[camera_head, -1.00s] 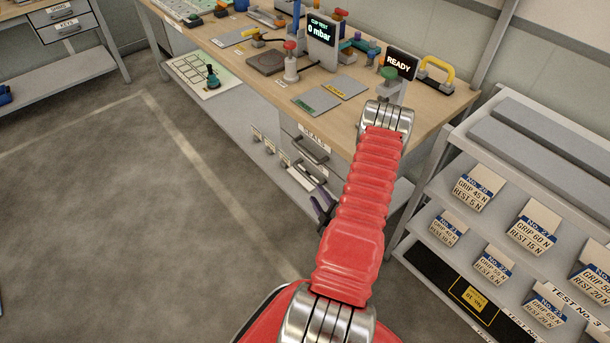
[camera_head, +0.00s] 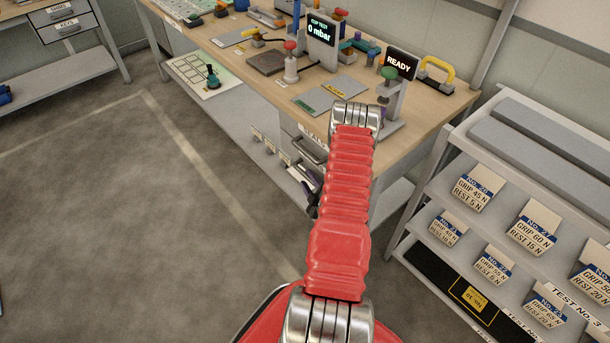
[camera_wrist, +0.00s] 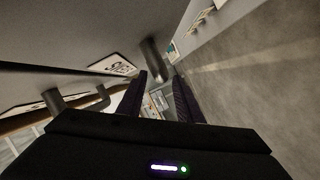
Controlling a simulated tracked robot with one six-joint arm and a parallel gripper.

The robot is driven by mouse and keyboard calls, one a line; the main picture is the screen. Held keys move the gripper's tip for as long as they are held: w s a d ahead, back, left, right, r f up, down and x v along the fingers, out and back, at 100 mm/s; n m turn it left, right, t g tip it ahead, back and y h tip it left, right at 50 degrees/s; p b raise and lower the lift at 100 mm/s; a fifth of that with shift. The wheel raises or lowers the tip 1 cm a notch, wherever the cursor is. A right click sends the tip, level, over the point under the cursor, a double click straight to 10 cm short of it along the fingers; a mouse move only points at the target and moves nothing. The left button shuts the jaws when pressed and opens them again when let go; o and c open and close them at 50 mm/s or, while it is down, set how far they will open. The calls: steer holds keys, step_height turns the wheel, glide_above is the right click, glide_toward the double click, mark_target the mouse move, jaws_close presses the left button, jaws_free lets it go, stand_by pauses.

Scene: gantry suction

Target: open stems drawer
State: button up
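The drawer unit hangs under the bench; its upper drawer handle (camera_head: 310,151) shows in the head view beside my arm. The drawer labels there are mostly hidden, so I cannot tell which drawer is stems. My gripper (camera_head: 312,192) is a dark shape low by the drawer fronts, mostly hidden behind my red arm. In the wrist view my gripper (camera_wrist: 161,77) is open, with two dark purple fingers apart. A grey metal handle (camera_wrist: 153,58) lies at the fingertips, in line with the gap; contact is unclear. A white label (camera_wrist: 112,65) beside it is only partly readable.
The wooden bench (camera_head: 440,105) above carries a READY display (camera_head: 400,64), a 0 mbar display (camera_head: 321,32) and clamps. A rack (camera_head: 455,150) with grip cards stands at the right. Other grey handles (camera_wrist: 62,99) show in the wrist view. The floor (camera_head: 120,230) at left is clear.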

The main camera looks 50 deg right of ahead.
steer(key=shift+x, duration=2.1)
jaws_close()
steer(key=shift+a, duration=0.1)
